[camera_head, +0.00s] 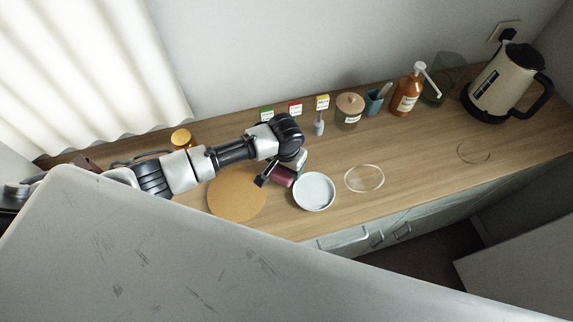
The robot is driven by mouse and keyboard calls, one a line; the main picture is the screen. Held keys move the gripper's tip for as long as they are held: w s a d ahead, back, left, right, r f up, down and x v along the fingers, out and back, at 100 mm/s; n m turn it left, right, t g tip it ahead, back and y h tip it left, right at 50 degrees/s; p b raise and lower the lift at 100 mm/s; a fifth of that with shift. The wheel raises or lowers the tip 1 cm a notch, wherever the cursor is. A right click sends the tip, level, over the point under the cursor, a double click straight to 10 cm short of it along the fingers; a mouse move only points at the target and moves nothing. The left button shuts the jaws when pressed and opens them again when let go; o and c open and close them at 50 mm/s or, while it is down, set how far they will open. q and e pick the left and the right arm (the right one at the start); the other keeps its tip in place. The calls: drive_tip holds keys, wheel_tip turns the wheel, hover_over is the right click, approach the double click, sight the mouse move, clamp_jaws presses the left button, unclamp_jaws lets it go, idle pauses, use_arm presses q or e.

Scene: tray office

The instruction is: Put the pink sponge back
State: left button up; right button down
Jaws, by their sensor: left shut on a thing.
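The pink sponge (282,177) is a dark pink block in the middle of the head view. My left gripper (281,173) reaches in from the left over the counter and is shut on it. The gripper and wrist hide part of the sponge. It is just left of a round white dish (314,191) and near the right edge of a round cork mat (236,196). I cannot tell whether the sponge touches the counter or the dish. My right gripper is not in view.
On the wooden counter (420,157), a clear ring-like outline (364,179) lies right of the dish. Behind stand a lidded jar (348,113), a blue cup (373,103), an amber pump bottle (407,94) and a kettle (497,84). Small labelled cards stand along the wall.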

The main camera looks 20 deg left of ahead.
use_arm(q)
drive_tip(key=shift+f, duration=0.2)
drive_tip(key=o, duration=0.9)
drive_tip(key=shift+s+a+f, duration=0.1)
drive_tip(key=shift+s, duration=0.1)
drive_tip(key=shift+f, duration=0.1)
drive_tip(key=shift+s, duration=0.15)
drive_tip(key=shift+r, duration=0.25)
wheel_tip(320, 180, up, 12)
drive_tip(key=shift+r+b, duration=0.2)
drive_tip(key=shift+b, duration=0.3)
